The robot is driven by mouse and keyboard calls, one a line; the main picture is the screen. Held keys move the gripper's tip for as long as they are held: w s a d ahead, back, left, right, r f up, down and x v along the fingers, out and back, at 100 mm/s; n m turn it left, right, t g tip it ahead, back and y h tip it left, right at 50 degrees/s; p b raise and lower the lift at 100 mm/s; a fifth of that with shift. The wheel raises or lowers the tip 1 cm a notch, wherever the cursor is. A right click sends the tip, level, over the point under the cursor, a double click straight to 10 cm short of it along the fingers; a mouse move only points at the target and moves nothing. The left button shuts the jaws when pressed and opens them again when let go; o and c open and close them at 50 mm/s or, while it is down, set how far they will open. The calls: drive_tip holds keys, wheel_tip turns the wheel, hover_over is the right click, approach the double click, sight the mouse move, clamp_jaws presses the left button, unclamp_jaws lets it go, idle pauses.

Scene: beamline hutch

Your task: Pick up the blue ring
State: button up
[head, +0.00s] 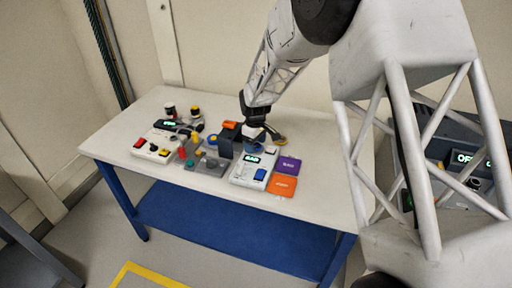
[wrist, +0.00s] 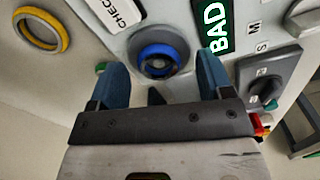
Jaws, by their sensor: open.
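The blue ring (wrist: 158,58) is in the upper middle of the wrist view, set around a dark round centre on a grey-white surface. My gripper (wrist: 162,64) is open, its two blue fingers on either side of the ring in this view. Nothing is between the fingertips, and I cannot tell how far above the ring they are. In the head view my gripper (head: 262,126) is low over the table, and I cannot make out this ring near it there.
A yellow ring (wrist: 42,30) lies left of the blue one, and a BAD display (wrist: 215,25) is close to the right finger. On the white table (head: 310,190) are a button box (head: 153,150), an orange card (head: 282,186) and a purple card (head: 287,165). The table's front right is clear.

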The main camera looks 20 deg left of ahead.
drive_tip(key=c, duration=1)
drive_tip(key=shift+r, duration=0.15)
drive_tip(key=shift+r, duration=0.9)
drive_tip(key=shift+s+d+r, duration=0.15)
drive_tip(key=shift+s+r, duration=0.15)
drive_tip(key=shift+r, duration=0.5)
drive_tip(key=s+d, duration=0.2)
drive_tip(key=s, duration=0.2)
drive_tip(key=s+d+r, duration=0.1)
drive_tip(key=s+d, duration=0.2)
drive_tip(key=s, duration=0.1)
drive_tip(key=s+d, duration=0.3)
drive_tip(key=s, duration=0.2)
drive_tip(key=shift+d+r, duration=0.1)
drive_tip(key=shift+r, duration=0.05)
